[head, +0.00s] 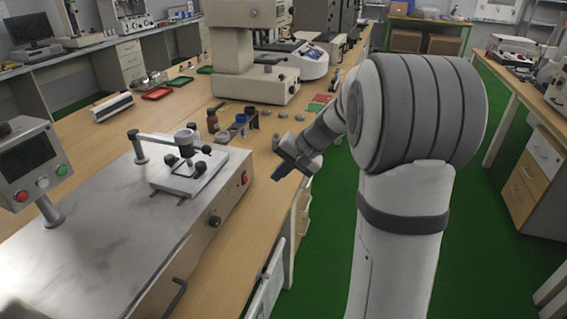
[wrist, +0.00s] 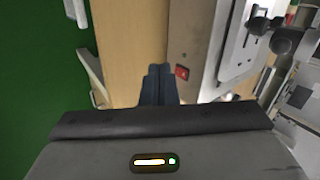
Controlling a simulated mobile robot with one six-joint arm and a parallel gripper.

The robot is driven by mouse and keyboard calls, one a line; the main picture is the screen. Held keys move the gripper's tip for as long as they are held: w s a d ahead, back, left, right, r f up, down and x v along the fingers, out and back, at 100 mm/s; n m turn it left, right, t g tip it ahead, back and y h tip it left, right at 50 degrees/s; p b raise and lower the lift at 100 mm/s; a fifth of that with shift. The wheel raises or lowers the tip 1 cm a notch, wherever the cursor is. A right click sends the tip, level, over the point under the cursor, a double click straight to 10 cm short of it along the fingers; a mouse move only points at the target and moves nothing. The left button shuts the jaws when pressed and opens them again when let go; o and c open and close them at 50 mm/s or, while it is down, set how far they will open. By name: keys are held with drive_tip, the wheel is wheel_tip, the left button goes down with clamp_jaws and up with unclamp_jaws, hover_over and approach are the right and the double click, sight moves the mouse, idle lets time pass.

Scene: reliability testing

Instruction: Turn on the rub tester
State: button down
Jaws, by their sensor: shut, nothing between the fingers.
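The rub tester (head: 120,240) is a wide metal box on the wooden bench at the left in the head view. It carries a white rubbing plate (head: 170,184) with a clamp and arm above it. A red switch (head: 244,177) sits on its side face near the far end. The switch also shows in the wrist view (wrist: 182,72), just right of and beyond my fingertips. My gripper (head: 280,172) is shut and empty, apart from the switch and to its right in the head view. Its dark fingers are together in the wrist view (wrist: 157,72).
A control panel (head: 30,165) with a screen, a red button and a green button stands at the left. Small bottles (head: 212,121) and a large beige instrument (head: 255,85) stand behind the tester. The green floor (head: 325,250) beside the bench is clear.

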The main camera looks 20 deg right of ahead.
drive_tip(key=s+a+n+g+h, duration=0.1)
drive_tip(key=s+n+h, duration=0.1)
drive_tip(key=s, duration=1)
drive_tip(key=s+a+f+n+h, duration=0.1)
drive_tip(key=s+a+n+h, duration=0.1)
drive_tip(key=s, duration=1.1)
drive_tip(key=shift+s+n+g+h, duration=0.35)
drive_tip(key=shift+n+h, duration=0.45)
drive_tip(key=shift+h, duration=0.4)
drive_tip(key=shift+f, duration=0.1)
